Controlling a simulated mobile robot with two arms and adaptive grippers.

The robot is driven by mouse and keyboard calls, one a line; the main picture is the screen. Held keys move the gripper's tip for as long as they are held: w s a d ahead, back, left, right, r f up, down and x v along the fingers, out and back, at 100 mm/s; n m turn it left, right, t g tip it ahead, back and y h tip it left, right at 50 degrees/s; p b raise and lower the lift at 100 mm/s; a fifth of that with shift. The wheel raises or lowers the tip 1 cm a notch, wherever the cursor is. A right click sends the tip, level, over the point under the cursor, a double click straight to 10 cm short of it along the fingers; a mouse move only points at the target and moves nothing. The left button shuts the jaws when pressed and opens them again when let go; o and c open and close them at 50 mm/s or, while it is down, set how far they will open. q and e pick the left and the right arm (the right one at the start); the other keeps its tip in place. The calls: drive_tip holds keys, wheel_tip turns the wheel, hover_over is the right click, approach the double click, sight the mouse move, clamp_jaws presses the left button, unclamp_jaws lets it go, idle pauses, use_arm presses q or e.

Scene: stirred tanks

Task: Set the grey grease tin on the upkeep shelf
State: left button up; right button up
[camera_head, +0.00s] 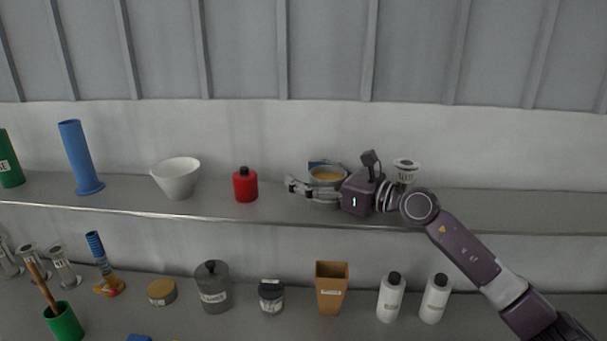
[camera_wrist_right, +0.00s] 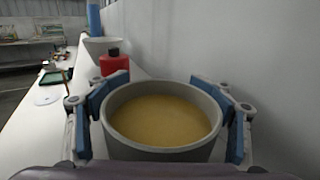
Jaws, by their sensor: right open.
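The grey grease tin (camera_head: 328,177) stands upright on the upkeep shelf (camera_head: 120,203), with yellow-brown grease showing in its open top. My right gripper (camera_head: 307,180) reaches in from the right and is open around the tin. In the right wrist view, the tin (camera_wrist_right: 162,122) sits between the two blue-padded fingers (camera_wrist_right: 163,100), one on each side of it. Part of the tin is hidden behind my gripper in the head view. My left gripper is in neither view.
On the shelf, a red bottle (camera_head: 245,185) and a white bowl (camera_head: 176,178) stand left of the tin. A labelled grey-white container (camera_head: 406,171) stands close behind my right wrist. The lower surface holds a dark lidded jar (camera_head: 212,287), a brown tapered box (camera_head: 331,288) and white bottles (camera_head: 390,297).

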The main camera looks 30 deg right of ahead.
sight(334, 182)
drive_tip(key=shift+r, duration=0.15)
drive_tip(key=b+v, duration=0.3)
drive_tip(key=v, duration=0.3)
drive_tip(key=shift+b+v, duration=0.5)
drive_tip(key=shift+v, duration=0.3)
